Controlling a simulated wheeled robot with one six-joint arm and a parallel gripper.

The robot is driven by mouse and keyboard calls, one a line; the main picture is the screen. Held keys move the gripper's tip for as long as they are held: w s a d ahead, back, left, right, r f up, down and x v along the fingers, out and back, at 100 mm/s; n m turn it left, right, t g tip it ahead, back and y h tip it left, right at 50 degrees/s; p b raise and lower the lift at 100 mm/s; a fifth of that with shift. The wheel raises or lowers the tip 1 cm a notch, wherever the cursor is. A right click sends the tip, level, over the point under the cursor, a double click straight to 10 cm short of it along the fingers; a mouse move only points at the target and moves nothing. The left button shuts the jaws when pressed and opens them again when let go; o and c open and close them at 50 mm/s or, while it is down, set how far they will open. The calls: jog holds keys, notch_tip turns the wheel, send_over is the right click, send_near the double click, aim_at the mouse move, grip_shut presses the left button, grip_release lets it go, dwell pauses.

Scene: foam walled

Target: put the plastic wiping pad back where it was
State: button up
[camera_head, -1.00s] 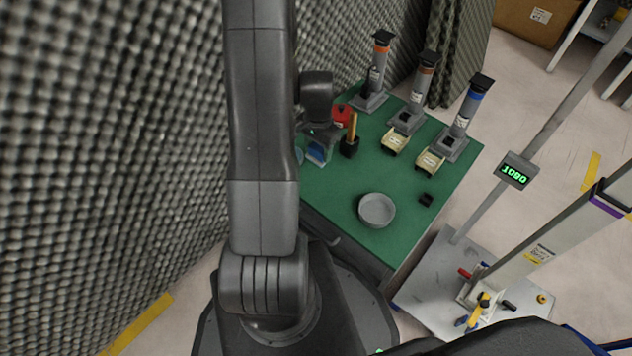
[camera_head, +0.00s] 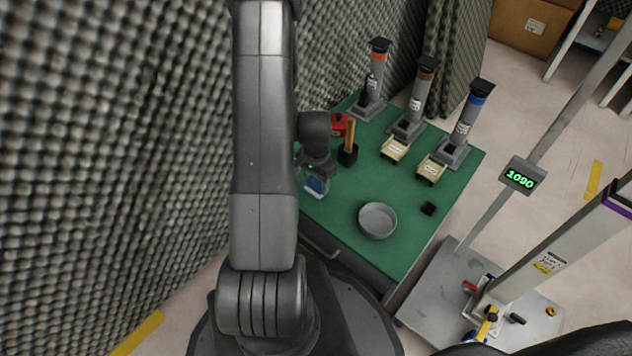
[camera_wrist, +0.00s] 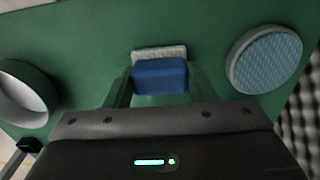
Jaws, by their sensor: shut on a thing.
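The wiping pad is a blue block with a pale grey-white layer on one side. In the wrist view the pad (camera_wrist: 160,77) sits between the two fingers of my gripper (camera_wrist: 160,88), which is shut on it. In the head view the pad (camera_head: 315,186) shows below my gripper (camera_head: 317,174), near the left edge of the green table (camera_head: 335,205). Whether it touches the tabletop I cannot tell. A round grey dish with a blue textured inside (camera_wrist: 265,60) lies right of the pad in the wrist view. My arm mostly hides it in the head view.
A grey bowl (camera_head: 377,220) and a small black block (camera_head: 429,209) stand at the front. A black holder with a wooden handle (camera_head: 348,152), a red item (camera_head: 339,124) and several dispensers (camera_head: 463,125) stand farther back. A foam wall (camera_head: 120,150) is at left. The table's middle is clear.

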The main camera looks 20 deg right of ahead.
aim_at(316, 181)
jog(key=o, duration=0.9)
jog(key=shift+r, duration=0.1)
notch_tip(316, 181, up, 12)
jog(key=p, duration=0.5)
